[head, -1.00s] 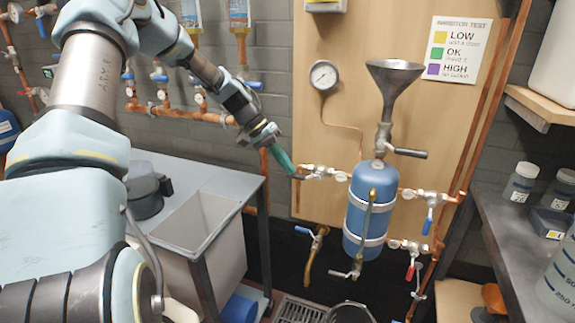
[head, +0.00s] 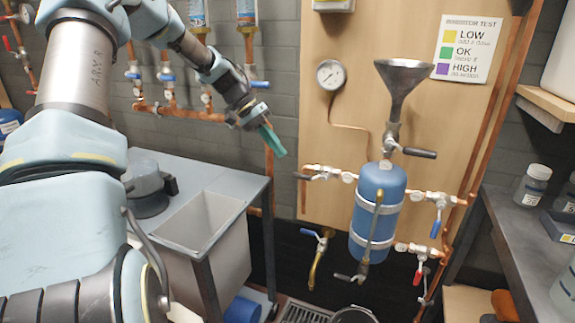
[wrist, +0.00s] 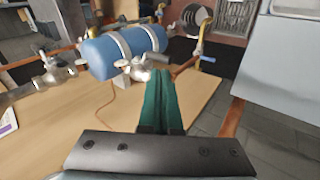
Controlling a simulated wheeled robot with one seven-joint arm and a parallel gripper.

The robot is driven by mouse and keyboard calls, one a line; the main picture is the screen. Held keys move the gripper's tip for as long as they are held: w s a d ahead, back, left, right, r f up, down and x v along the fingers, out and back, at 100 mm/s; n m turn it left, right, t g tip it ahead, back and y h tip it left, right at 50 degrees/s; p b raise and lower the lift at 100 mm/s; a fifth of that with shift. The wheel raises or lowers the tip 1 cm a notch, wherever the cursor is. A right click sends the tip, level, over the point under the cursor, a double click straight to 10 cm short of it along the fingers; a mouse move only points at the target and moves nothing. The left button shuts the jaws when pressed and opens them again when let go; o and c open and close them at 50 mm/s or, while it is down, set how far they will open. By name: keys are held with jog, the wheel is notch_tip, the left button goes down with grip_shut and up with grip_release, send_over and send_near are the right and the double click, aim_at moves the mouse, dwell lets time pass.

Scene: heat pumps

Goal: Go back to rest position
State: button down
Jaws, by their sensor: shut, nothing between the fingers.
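My gripper (head: 270,138) has green fingers, which also show in the wrist view (wrist: 160,100). The fingers are shut with nothing between them. In the head view my gripper hangs in the air left of the wooden board, above and left of the valve with the black handle (head: 303,176). It is apart from the pipework. The blue tank (head: 378,195) with a metal funnel (head: 402,80) is on the board, right of my gripper. The tank also shows in the wrist view (wrist: 115,52), beyond the fingertips.
A pressure gauge (head: 330,75) is on the board. A grey bench (head: 160,165) with a sink (head: 200,220) and a dark round pot (head: 148,190) stands below my arm. Copper pipes with blue-handled valves (head: 165,75) run behind. A shelf (head: 530,225) with jars is at right.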

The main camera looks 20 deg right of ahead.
jog(key=s+a+n+t+y, duration=0.2)
jog(key=s+a, duration=0.4)
jog(key=a, duration=0.3)
jog(key=s+a+f+n+t+y, duration=0.1)
jog(key=s+a+n+t+y, duration=0.1)
jog(key=s+a, duration=0.3)
jog(key=s+a+f+n+t+y, duration=0.1)
jog(key=s+a, duration=0.5)
jog(key=a, duration=0.6)
jog(key=n+y, duration=0.1)
jog(key=n, duration=0.1)
jog(key=shift+s+a+n+t, duration=0.3)
jog(key=shift+s+n+t, duration=0.05)
jog(key=shift+n+t, duration=0.05)
